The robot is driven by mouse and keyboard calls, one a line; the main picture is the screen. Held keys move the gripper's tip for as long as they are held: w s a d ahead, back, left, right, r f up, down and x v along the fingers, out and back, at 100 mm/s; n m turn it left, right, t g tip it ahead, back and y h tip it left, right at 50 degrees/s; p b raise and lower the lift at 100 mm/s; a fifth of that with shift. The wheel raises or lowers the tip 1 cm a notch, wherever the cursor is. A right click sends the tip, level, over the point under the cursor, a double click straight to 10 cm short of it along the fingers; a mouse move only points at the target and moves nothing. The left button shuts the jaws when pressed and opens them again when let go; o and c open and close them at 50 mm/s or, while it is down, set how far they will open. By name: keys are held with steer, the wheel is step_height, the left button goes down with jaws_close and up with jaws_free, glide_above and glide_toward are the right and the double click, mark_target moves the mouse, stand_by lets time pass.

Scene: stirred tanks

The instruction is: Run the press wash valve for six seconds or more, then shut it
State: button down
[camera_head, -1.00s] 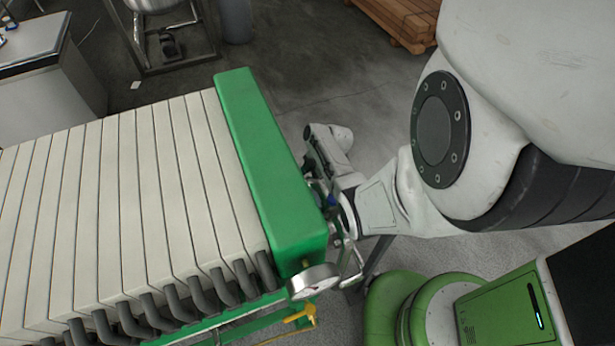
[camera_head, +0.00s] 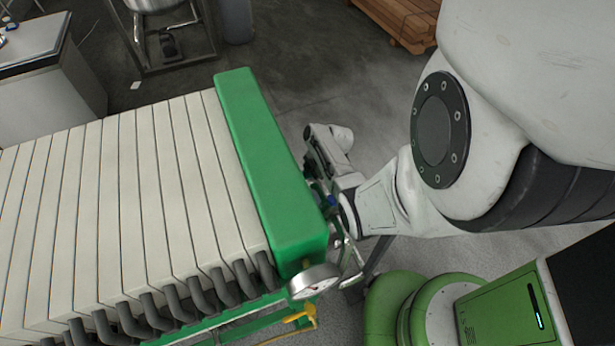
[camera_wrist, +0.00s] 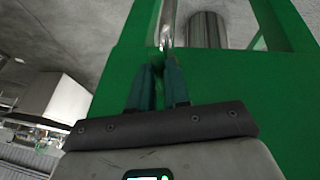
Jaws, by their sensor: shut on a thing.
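The press is a long row of pale plates (camera_head: 130,200) with a green end frame (camera_head: 270,170). In the wrist view the green frame (camera_wrist: 220,75) fills much of the picture. My gripper (camera_wrist: 161,64) has its two dark green fingers close together on a thin shiny metal bar (camera_wrist: 167,25), which runs upward from the fingertips. I cannot tell for sure whether this bar is the wash valve's lever. In the head view my wrist is beside the end frame's right side, and the fingers are mostly hidden. A bent metal rod (camera_head: 347,255) shows just below the wrist.
Wooden planks (camera_head: 400,25) and a steel tank on a stand (camera_head: 155,5) are at the back. The floor between is open.

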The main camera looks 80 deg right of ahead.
steer(key=w+d+n+g+y+b, duration=0.3)
steer(key=w+n+b, duration=0.3)
steer(key=n+b, duration=0.8)
steer(key=shift+w+d+g+y+b, duration=0.3)
steer(key=shift+w+g+y+b, duration=0.1)
steer(key=shift+y+b, duration=0.3)
steer(key=c, duration=1.1)
jaws_free()
steer(key=w+p+v, duration=0.1)
steer(key=p+v, duration=0.1)
steer(key=v, duration=0.8)
steer(key=shift+s+r, duration=0.4)
steer(key=shift+s, duration=0.05)
